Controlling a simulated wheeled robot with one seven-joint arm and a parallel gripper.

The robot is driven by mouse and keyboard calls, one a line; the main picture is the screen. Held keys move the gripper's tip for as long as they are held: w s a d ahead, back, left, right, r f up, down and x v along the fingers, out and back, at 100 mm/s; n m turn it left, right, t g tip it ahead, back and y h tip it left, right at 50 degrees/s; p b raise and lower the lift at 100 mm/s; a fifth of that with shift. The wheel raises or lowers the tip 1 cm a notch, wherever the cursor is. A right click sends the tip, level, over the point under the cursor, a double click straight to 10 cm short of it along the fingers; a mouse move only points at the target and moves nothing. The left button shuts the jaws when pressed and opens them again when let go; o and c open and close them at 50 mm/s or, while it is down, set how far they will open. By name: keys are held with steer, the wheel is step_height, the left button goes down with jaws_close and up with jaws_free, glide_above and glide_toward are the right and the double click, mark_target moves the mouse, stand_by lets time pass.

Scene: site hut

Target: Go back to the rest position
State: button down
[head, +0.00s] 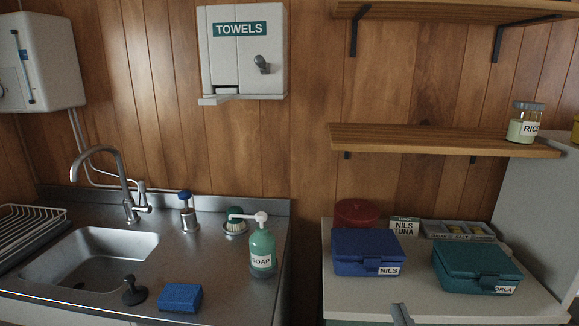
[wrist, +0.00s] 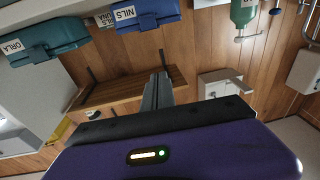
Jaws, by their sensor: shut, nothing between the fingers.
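My gripper (wrist: 158,92) shows in the wrist view, where the picture is upside down. Its two grey fingers are together and hold nothing. They point out from the dark purple wrist housing, in front of the wooden wall and beside the shelf. Nothing touches the fingertips that I can see. In the head view most of my arm is out of sight. No rest position is marked in either view.
A blue NILS box (head: 367,252) and a teal ORLA box (head: 477,268) stand on the right counter (head: 440,309). A wooden shelf (head: 430,139) holds a jar (head: 524,123). A soap bottle (head: 262,247) stands by the sink (head: 90,250). The towel dispenser (head: 244,50) hangs above.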

steer(key=s+f+g, duration=0.1)
steer(key=s+f, duration=0.2)
steer(key=s, duration=0.9)
steer(key=s+f+g, duration=0.2)
steer(key=s+f, duration=0.1)
steer(key=s, duration=0.9)
steer(key=s+f+g, duration=0.1)
steer(key=s+f, duration=0.2)
steer(key=s, duration=1)
